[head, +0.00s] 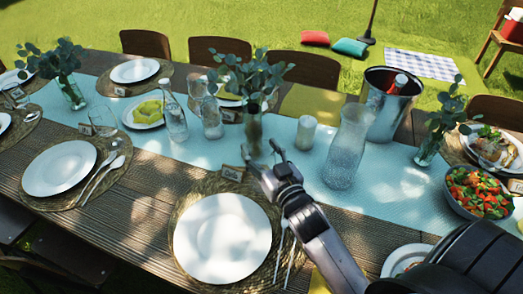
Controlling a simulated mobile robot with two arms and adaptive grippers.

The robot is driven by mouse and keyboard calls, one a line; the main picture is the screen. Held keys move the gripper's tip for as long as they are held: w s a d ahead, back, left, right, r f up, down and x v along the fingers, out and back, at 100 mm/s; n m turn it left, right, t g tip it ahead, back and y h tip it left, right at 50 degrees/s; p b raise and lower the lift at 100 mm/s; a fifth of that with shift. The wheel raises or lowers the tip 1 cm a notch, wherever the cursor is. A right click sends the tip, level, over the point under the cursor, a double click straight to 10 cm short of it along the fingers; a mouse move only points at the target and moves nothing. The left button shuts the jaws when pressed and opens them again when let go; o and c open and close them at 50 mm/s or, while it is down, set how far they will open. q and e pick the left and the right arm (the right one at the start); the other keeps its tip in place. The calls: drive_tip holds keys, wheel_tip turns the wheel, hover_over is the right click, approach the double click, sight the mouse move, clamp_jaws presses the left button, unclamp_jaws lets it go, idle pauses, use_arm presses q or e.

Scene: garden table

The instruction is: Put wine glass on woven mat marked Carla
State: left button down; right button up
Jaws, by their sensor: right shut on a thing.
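My right gripper (263,156) reaches in from the lower right and is shut on the wine glass (254,134). The glass looks dark and see-through, above the fingers and in front of a leafy vase. Its outline is hard to make out, and its lower part is hidden by the fingers. The round woven mat (184,201) bears a white plate (222,238) and a small card (232,173) that seems to read Carla. The gripper is over the mat's far right edge, beside the card. My left gripper is not in view.
A blue runner (318,178) crosses the table. A glass pitcher (347,146), a metal bucket (388,104) and a candle (306,132) stand right of the gripper. A bottle (174,118) and a tumbler (212,118) stand left. Cutlery (281,245) lies right of the plate.

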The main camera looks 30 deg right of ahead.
drive_tip(key=o, duration=1.6)
drive_tip(key=shift+f, duration=0.1)
drive_tip(key=shift+s, duration=0.1)
drive_tip(key=shift+s+a+b, duration=0.15)
drive_tip(key=shift+s+b, duration=0.2)
drive_tip(key=shift+s, duration=2.6)
drive_tip(key=shift+s+a+b, duration=0.15)
drive_tip(key=shift+s+b, duration=0.2)
drive_tip(key=shift+s, duration=2.6)
